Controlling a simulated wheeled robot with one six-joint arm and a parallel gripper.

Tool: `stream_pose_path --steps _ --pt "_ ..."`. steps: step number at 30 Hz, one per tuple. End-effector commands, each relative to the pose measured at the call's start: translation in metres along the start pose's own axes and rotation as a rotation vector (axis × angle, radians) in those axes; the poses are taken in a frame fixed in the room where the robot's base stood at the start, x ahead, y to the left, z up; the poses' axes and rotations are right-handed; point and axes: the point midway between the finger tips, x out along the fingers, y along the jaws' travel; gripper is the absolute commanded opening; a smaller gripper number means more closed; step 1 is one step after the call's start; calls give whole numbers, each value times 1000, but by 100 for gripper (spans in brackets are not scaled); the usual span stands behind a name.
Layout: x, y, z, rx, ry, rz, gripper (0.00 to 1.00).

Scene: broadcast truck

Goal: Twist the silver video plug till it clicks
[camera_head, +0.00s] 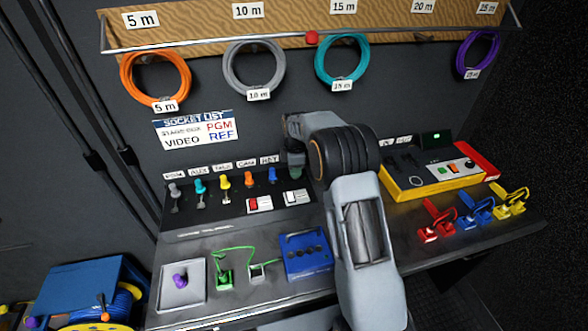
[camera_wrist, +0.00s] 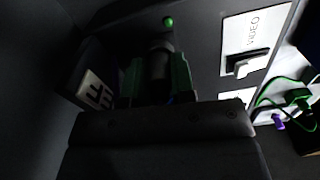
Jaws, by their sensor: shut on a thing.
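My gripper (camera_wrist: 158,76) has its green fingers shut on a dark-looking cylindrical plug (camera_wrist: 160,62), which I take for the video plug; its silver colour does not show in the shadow. The plug stands close to the panel, and the fingers hide its lower part. A small green light (camera_wrist: 168,21) glows just beyond it. A VIDEO label (camera_wrist: 253,32) sits to the right, above a white rocker piece (camera_wrist: 246,64). In the head view, my wrist (camera_head: 293,140) reaches the right end of the dark socket panel (camera_head: 240,215); the plug is hidden there.
A blue box (camera_head: 306,253) and a green cable (camera_head: 240,249) lie in front. A yellow-edged console (camera_head: 430,172) and red, blue and yellow clamps stand at right. Coiled cables hang behind.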

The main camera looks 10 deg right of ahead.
Motion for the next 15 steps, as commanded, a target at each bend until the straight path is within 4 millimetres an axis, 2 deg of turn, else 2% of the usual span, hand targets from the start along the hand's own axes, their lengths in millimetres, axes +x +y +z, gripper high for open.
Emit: stream_pose_path --steps 4,10,15 --pt "0 0 0 19 0 0 6" --pt "0 0 0 215 0 0 6" --pt "0 0 0 300 0 0 6"
